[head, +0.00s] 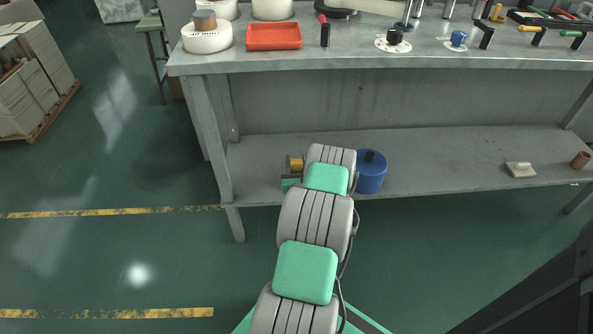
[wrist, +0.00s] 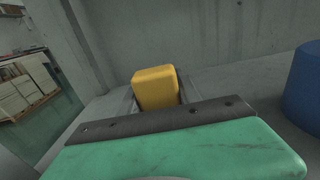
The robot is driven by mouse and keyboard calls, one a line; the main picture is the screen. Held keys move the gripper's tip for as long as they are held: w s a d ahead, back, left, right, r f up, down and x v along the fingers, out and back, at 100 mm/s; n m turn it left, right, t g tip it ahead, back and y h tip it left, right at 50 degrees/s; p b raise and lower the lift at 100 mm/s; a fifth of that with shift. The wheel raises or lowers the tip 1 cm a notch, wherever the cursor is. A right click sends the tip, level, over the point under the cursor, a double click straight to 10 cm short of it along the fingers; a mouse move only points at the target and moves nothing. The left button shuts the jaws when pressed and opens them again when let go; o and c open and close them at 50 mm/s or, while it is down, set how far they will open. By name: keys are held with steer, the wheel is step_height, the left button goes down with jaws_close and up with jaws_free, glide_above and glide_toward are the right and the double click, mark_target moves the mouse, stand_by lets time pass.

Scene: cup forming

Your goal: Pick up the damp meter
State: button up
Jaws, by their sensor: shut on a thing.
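The damp meter looks like a yellow block with rounded edges (wrist: 155,86) in the wrist view. My gripper (wrist: 157,104) is shut on it, with a finger showing on either side of its lower part. The gripper's dark bar and green housing hide the meter's lower end. In the head view a small yellow piece of the meter (head: 295,164) shows just left of my arm's end, over the lower shelf. My arm hides most of the gripper there. I cannot tell whether the meter touches the shelf.
A blue lidded pot (head: 371,172) stands on the lower shelf (head: 450,158), close right of my arm. A pale block (head: 520,169) and a brown cup (head: 580,160) lie far right. The worktop (head: 350,60) overhangs the shelf, and a table leg (head: 207,120) stands left.

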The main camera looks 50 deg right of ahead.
jaws_close()
